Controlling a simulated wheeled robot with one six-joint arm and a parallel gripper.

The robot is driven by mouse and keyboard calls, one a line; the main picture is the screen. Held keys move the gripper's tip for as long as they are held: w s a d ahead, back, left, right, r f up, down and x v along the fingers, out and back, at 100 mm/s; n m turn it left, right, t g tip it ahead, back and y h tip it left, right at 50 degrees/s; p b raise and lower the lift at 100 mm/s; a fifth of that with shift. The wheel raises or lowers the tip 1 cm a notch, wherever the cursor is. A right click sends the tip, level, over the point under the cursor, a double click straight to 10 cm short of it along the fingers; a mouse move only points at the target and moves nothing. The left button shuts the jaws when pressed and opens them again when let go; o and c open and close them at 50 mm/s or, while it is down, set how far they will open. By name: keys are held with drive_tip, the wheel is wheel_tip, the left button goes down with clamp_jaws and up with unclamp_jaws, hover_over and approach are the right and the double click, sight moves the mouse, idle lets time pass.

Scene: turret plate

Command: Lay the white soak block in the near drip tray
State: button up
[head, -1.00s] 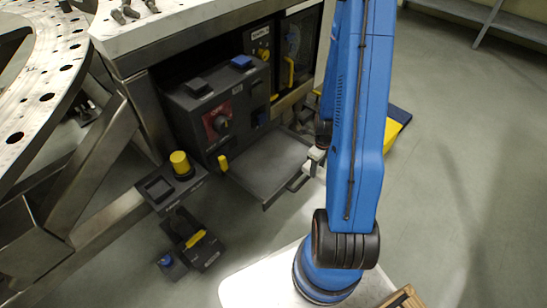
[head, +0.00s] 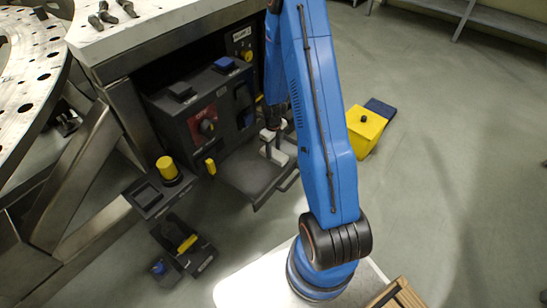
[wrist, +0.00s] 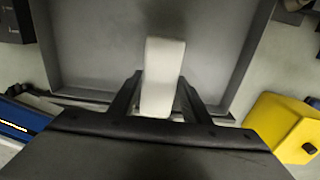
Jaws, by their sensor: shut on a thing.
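The white soak block (wrist: 165,52) is between the two dark fingers of my gripper (wrist: 160,78), which is shut on it. The block also shows as a pale piece in the head view (head: 279,157). The near drip tray (head: 238,182) is a grey, shallow, rimmed tray pulled out low in front of the dark control unit. In the wrist view, the tray floor (wrist: 100,45) lies behind the block. My gripper (head: 273,148) is over the tray's right part in the head view. I cannot tell whether the block touches the floor.
The control unit (head: 205,108) with a red switch panel stands behind the tray. A yellow box (head: 363,132) stands right of my arm, with a dark blue item beside it. A pedestal with a yellow button (head: 168,169) stands to the left. Open floor lies to the right.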

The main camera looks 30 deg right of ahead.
sight(273, 156)
drive_tip(key=shift+f, duration=2.5)
drive_tip(key=o, duration=1.1)
drive_tip(key=shift+f, duration=0.1)
drive_tip(key=shift+o, duration=0.2)
wheel_tip(273, 156, up, 12)
drive_tip(key=shift+r, duration=0.15)
